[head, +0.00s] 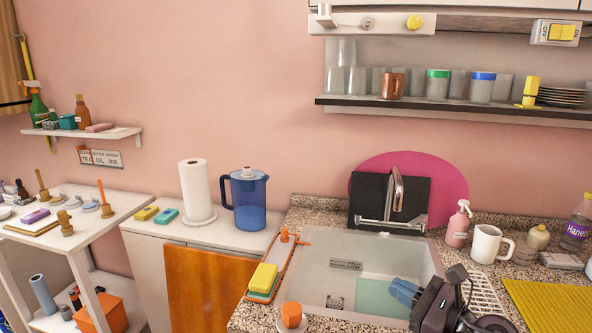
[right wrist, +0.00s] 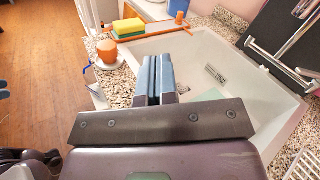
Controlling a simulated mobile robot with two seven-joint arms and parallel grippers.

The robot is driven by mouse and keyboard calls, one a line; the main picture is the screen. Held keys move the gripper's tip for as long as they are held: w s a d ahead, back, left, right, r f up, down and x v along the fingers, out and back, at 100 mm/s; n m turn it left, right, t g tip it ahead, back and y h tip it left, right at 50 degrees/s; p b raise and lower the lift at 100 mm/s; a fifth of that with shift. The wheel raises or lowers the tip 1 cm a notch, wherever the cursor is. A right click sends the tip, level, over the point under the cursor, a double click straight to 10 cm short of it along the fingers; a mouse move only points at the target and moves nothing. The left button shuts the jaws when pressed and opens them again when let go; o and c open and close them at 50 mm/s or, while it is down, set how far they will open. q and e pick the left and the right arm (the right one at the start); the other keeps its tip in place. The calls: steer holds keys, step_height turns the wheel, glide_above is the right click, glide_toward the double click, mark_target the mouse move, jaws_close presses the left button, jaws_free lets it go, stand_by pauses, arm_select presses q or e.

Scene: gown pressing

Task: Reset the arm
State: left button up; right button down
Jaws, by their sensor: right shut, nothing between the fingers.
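My right gripper (head: 405,291) is in the lower right of the head view, over the front right part of the sink (head: 318,270). Its blue-padded fingers are together with nothing between them. In the right wrist view the shut fingers (right wrist: 157,80) point out over the sink's near edge and the speckled counter (right wrist: 117,86). My left gripper is not in the head view.
An orange cup (head: 291,315) stands on the counter's front edge, and a yellow sponge (head: 263,277) lies left of the sink. A soap bottle (head: 458,224), a white mug (head: 487,244) and a yellow mat (head: 550,303) are at the right. A blue pitcher (head: 248,203) stands further left.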

steer(key=s+d+f+m+h, duration=0.3)
steer(key=s+m+h, duration=0.15)
steer(key=m, duration=0.75)
steer(key=s+d+f+m+t+h, duration=0.1)
steer(key=s+d+f+m+h, duration=0.4)
steer(key=m, duration=0.6)
steer(key=s+d+f+m+h, duration=0.1)
steer(key=s+d+m+h, duration=0.15)
steer(key=m+h, duration=0.7)
steer(key=s+a+f+m+g+y, duration=0.1)
steer(key=s+f+m+g+y, duration=0.3)
steer(key=s+m, duration=0.5)
steer(key=s+a+f+m+g+y, duration=0.15)
steer(key=s+f+m+g, duration=0.45)
steer(key=s, duration=0.6)
steer(key=w+f+t, duration=0.7)
steer(key=f, duration=0.2)
steer(key=shift+w+a+f, duration=0.15)
steer(key=shift+w+f, duration=0.2)
steer(key=shift+w, duration=0.05)
steer(key=shift+y, duration=0.25)
